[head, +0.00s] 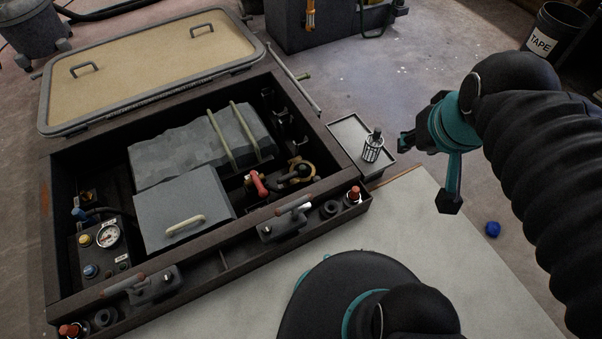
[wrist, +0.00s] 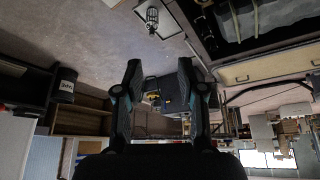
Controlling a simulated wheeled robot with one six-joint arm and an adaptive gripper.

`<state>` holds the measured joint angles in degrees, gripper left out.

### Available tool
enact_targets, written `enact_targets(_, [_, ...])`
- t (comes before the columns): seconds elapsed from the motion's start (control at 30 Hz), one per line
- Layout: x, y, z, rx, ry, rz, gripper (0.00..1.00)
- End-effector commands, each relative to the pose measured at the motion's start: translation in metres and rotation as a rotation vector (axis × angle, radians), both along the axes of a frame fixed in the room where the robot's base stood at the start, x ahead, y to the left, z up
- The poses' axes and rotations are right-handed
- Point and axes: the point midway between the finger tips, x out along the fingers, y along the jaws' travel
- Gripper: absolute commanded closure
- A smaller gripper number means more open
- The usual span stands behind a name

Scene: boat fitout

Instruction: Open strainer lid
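My gripper (head: 428,172) is in the air to the right of the open engine box, its fingers spread and empty. In the wrist view my gripper (wrist: 159,68) also shows two fingers wide apart with nothing between them. A black-topped wire basket (head: 373,148), perhaps the strainer basket, stands on a small grey tray (head: 346,131) beside the box; it also shows in the wrist view (wrist: 152,18). Inside the box are a brass fitting (head: 302,167) and a red valve handle (head: 258,183). I cannot tell for sure which part is the strainer lid.
The box's tan hatch (head: 150,62) lies open at the back. A grey cover with a pale handle (head: 185,224) and a gauge panel (head: 107,236) sit inside. Lever latches (head: 287,219) line the front rim. A blue object (head: 492,229) lies on the floor at right.

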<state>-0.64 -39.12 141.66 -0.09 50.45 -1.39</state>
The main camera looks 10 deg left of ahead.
Motion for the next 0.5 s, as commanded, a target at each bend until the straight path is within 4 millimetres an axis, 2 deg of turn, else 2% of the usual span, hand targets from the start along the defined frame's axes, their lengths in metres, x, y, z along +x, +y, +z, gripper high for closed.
enact_targets(0.27, [0.073, 0.021, -0.022, -0.050, 0.089, 0.162, 0.61])
enact_targets(0.5, [0.137, 0.045, -0.063, -0.093, 0.162, 0.311, 0.61])
